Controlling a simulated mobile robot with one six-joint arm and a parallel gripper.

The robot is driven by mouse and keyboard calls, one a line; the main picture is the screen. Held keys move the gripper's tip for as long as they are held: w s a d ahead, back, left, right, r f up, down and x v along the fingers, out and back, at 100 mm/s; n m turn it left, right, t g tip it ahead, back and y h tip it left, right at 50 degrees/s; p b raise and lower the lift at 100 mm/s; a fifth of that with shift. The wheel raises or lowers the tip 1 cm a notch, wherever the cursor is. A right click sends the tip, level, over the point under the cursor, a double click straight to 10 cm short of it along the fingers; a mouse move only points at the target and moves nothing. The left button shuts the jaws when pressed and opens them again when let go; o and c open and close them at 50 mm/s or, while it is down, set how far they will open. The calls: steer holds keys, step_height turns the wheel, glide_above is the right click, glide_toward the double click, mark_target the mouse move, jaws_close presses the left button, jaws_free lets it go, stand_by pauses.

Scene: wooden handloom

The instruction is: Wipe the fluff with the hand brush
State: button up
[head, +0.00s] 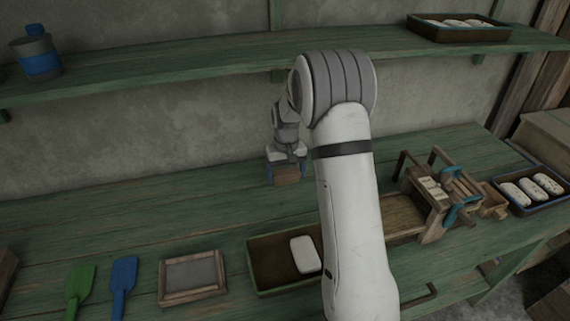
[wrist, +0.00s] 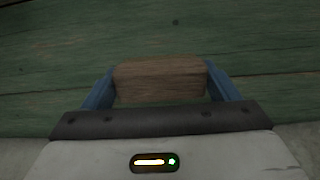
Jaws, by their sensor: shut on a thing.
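My gripper (head: 287,168) is over the back part of the green workbench, near the wall. It is shut on a brown wooden block-like thing, which looks like the hand brush (head: 287,175). In the wrist view the brush (wrist: 160,80) sits between the two blue fingers, with the green planks behind it. Its bristles are not visible. I cannot make out any fluff in either view.
On the green bench (head: 130,225) lie a green scraper (head: 80,287), a blue scraper (head: 122,280) and a framed grey panel (head: 192,275). A tray (head: 262,262) holds a white block (head: 305,254). A small wooden loom (head: 435,195) and a tray of white pieces (head: 530,190) stand right. A shelf (head: 170,72) runs above.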

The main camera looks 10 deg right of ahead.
steer(key=shift+r+p, duration=0.55)
steer(key=shift+r, duration=0.65)
steer(key=shift+f, duration=0.1)
